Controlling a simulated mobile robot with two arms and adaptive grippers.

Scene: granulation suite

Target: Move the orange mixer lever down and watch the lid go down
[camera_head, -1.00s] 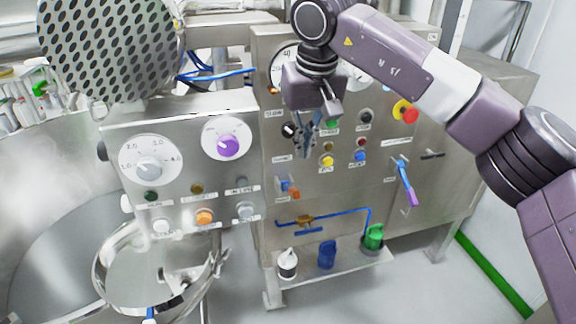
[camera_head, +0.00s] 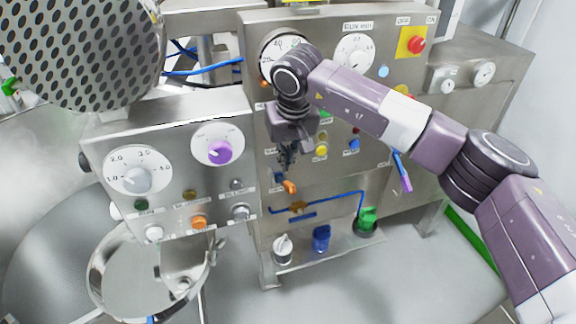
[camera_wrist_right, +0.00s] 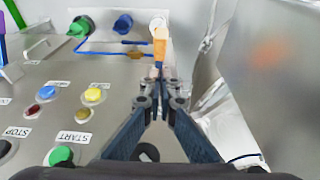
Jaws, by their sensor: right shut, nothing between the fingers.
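The orange lever (camera_head: 290,187) sticks out from the front of the steel control panel (camera_head: 350,180), below the buttons; part of its mount is hidden by my gripper. It also shows in the right wrist view (camera_wrist_right: 160,44), just beyond the fingertips. My right gripper (camera_head: 287,163) is shut and empty, pointing down just above the lever. Its closed fingers also show in the right wrist view (camera_wrist_right: 164,88); I cannot tell whether they touch the lever. A large round perforated plate (camera_head: 85,50) hangs raised at the upper left; I cannot tell whether it is the lid. My left gripper is out of view.
A second panel (camera_head: 95,150) with dials and a purple knob (camera_head: 220,152) juts out at the left. A low shelf (camera_head: 345,247) holds a white, a blue (camera_head: 321,238) and a green fitting (camera_head: 367,219). A blue-purple handle (camera_head: 402,172) is to the right.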

